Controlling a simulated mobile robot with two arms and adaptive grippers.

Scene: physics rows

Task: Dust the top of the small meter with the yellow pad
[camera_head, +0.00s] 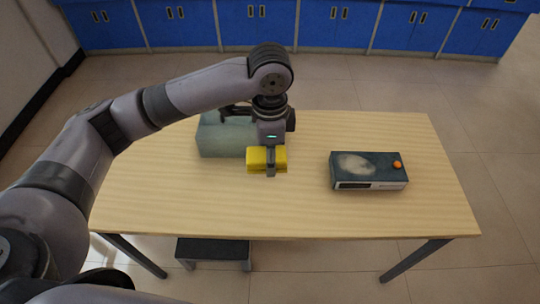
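The yellow pad (254,160) is at the fingers of my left gripper (270,160), whose arm comes in from the left. The gripper is shut on the pad, with a finger across its front. It is near the middle of the table; I cannot tell whether the pad touches the tabletop. The small meter (345,179) is a dark box lying on the table to the right of the pad. Its top has a pale dusty patch (358,164) and an orange knob (397,164) at the right. My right gripper is not in view.
A grey-green block or box (219,139) stands behind the pad, partly hidden by my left arm. The wooden table (240,212) is bare in front and between pad and meter. A dark stool (213,250) is under the front edge. Blue cabinets (255,24) line the back.

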